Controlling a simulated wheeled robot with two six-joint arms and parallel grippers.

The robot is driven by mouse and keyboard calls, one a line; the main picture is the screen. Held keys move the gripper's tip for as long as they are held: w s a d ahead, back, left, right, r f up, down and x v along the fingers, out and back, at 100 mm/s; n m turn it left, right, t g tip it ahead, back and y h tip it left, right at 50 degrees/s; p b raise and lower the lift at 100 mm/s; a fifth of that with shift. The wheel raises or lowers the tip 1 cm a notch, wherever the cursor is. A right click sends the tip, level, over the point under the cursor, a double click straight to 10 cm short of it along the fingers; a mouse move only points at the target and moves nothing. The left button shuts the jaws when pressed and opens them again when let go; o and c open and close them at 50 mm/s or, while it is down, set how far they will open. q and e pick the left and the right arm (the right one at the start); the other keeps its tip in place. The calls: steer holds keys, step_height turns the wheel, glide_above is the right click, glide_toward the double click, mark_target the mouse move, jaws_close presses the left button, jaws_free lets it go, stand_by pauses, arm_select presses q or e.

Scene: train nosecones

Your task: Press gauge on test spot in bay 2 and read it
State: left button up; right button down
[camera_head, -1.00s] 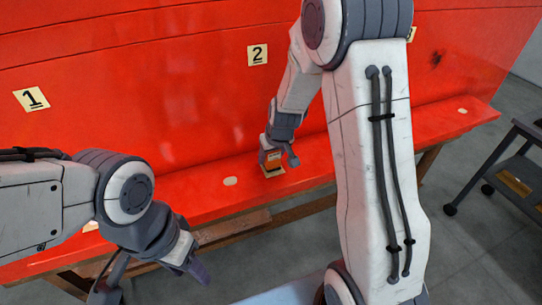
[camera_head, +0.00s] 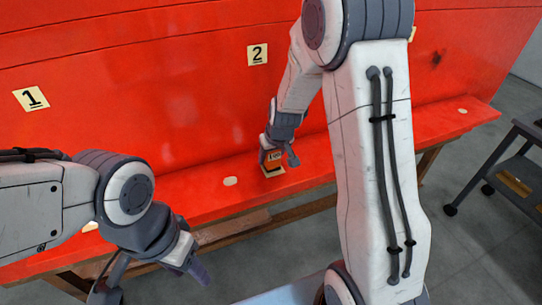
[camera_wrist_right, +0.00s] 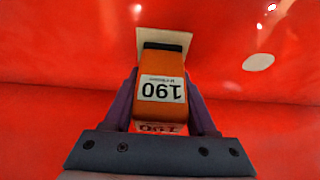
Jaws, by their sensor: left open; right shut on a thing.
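The orange gauge (camera_head: 273,157) is in my right gripper (camera_head: 277,161), close above or on a cream square patch (camera_head: 279,171) on the red ledge. I cannot tell whether it touches. In the right wrist view, the gauge (camera_wrist_right: 162,88) sits between the purple fingers of the shut right gripper (camera_wrist_right: 162,105). Its white display is upside down and appears to read 190. The cream patch (camera_wrist_right: 188,40) shows beyond its dark end. The bay 2 label (camera_head: 258,55) is on the red panel above. My left gripper (camera_head: 153,279) is open and empty, low at left.
The bay 1 label (camera_head: 31,99) is at left. A pale round spot (camera_head: 230,181) lies on the ledge left of the gauge, another (camera_head: 462,111) far right. A dark cart (camera_head: 515,165) stands at right. My right arm hides part of the panel and ledge.

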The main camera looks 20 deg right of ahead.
step_height(320, 180, up, 7)
steer(key=p, duration=0.6)
stand_by(1.1)
